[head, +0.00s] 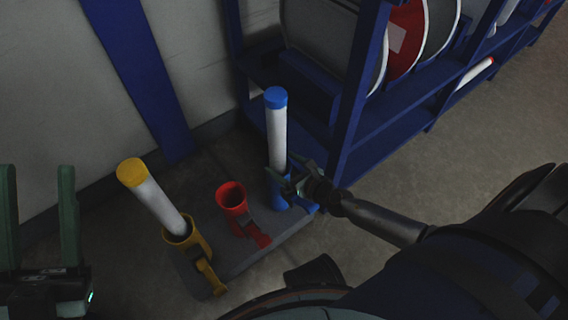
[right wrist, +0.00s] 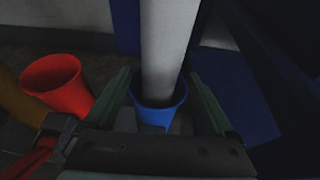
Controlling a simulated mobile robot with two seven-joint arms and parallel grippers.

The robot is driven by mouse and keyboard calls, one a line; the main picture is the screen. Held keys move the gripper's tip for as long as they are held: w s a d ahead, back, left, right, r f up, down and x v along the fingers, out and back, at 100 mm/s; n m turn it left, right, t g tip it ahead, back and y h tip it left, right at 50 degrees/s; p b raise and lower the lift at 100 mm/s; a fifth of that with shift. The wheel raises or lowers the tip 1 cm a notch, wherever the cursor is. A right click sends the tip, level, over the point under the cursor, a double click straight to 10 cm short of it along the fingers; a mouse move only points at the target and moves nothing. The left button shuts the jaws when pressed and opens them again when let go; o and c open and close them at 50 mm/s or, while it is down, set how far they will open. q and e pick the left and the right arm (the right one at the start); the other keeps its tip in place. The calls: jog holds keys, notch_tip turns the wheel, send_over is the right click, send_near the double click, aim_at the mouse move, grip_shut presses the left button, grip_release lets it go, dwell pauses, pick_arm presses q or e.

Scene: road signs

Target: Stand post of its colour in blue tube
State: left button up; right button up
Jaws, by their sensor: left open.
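The blue-capped white post (head: 277,125) stands upright in the blue tube (head: 281,195), at the right end of the grey base plate (head: 235,268). In the right wrist view, the post (right wrist: 166,45) goes down into the mouth of the blue tube (right wrist: 158,114). My right gripper (head: 291,182) is at the tube. Its fingers are spread on both sides of the post, with gaps showing between them and it. My left gripper (head: 38,172) is open and empty at the far left, away from the tubes.
A yellow-capped post (head: 157,198) leans in the yellow tube (head: 190,249). The red tube (head: 232,199) between is empty. A blue rack (head: 352,110) holding round signs stands close behind on the right, with a red-tipped post (head: 474,74) on its lower level. Floor at right is clear.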

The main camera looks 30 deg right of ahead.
jog(key=shift+s+f, duration=0.1)
jog(key=shift+f, duration=0.05)
jog(key=p+v, duration=0.1)
jog(key=v, duration=1.1)
jog(key=shift+s+r, duration=0.15)
jog(key=shift+r, duration=0.05)
jog(key=shift+d, duration=0.1)
